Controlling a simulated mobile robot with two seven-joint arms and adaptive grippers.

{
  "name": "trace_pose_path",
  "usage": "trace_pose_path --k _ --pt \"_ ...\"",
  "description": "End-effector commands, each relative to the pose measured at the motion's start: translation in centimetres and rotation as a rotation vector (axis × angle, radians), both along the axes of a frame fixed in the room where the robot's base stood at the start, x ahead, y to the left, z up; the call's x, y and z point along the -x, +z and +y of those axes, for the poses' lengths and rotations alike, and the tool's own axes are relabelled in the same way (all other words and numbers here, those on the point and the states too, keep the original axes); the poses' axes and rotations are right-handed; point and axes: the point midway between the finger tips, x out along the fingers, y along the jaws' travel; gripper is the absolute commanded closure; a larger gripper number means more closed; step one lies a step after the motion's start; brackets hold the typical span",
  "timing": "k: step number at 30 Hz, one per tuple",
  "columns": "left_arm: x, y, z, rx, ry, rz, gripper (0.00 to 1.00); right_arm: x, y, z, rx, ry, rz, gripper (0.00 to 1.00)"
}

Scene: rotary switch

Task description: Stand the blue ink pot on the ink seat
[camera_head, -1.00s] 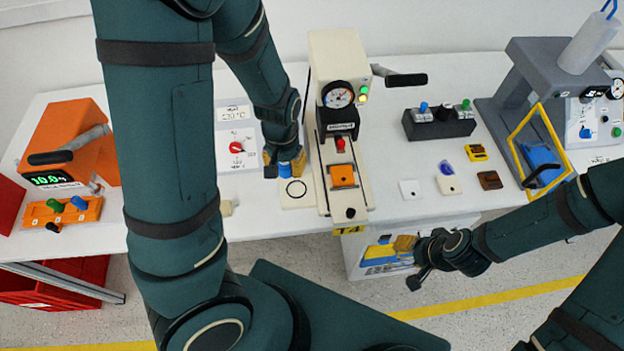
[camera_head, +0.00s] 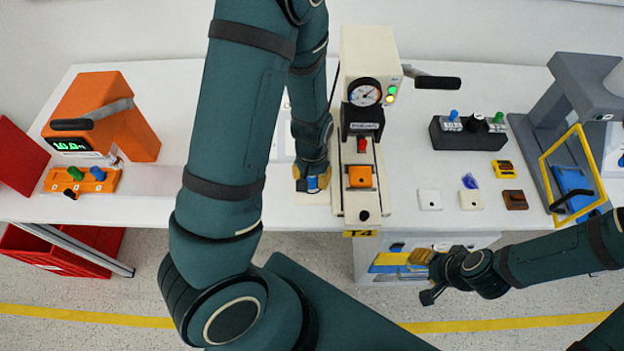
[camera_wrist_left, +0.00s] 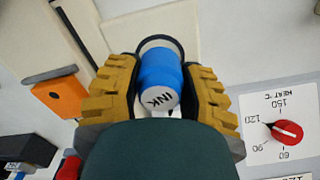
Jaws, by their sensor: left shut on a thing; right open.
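The blue ink pot (camera_wrist_left: 158,70), with a white end marked INK, is between the yellow fingers of my left gripper (camera_wrist_left: 163,85). In the head view the pot (camera_head: 312,183) is a small blue patch at my left gripper (camera_head: 312,184). The ink seat (camera_head: 312,198) is a pale plate beside the cream press, mostly hidden by the gripper. In the left wrist view its black ring (camera_wrist_left: 158,39) shows around the far end of the pot. I cannot tell whether the pot touches the seat. My right gripper (camera_head: 426,277) is open and empty in front of the table.
The cream press (camera_head: 362,150) with a gauge stands close right of my left gripper. A panel with a red knob (camera_wrist_left: 287,132) is on its other side. An orange machine (camera_head: 105,115) stands at the left. Small tiles (camera_head: 429,199) lie right of the press.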

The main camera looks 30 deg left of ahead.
Motion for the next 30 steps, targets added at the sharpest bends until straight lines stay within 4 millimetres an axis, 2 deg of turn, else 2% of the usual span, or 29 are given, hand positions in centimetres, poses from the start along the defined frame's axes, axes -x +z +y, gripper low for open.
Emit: trace_pose_path --k 2,13,14,15,16,26,30 --pt "0.0 -1.1 0.0 0.000 0.000 0.002 0.97 0.1 -0.4 0.0 0.000 0.002 0.002 0.53" --pt "0.0 -1.4 0.0 0.000 0.000 0.000 0.97 0.2 -0.6 0.0 -0.001 0.002 0.003 0.53" --pt "0.0 -1.4 0.0 0.000 0.000 0.000 0.54 0.2 -0.6 0.0 -0.001 0.003 0.004 0.53" --pt "0.0 -1.4 0.0 0.000 0.000 0.000 0.40 0.2 -0.6 0.0 0.000 0.003 0.004 0.53" --pt "0.0 -1.4 0.0 0.000 0.000 0.000 0.30 0.2 -0.5 0.0 0.000 0.003 0.004 0.53" --pt "0.0 -1.3 0.0 0.000 0.000 0.000 0.30 0.1 -0.5 0.0 0.000 0.002 0.003 0.53" --pt "-0.1 -0.2 0.0 0.001 -0.001 -0.003 0.30 0.0 0.0 0.0 0.000 0.000 0.001 0.53"
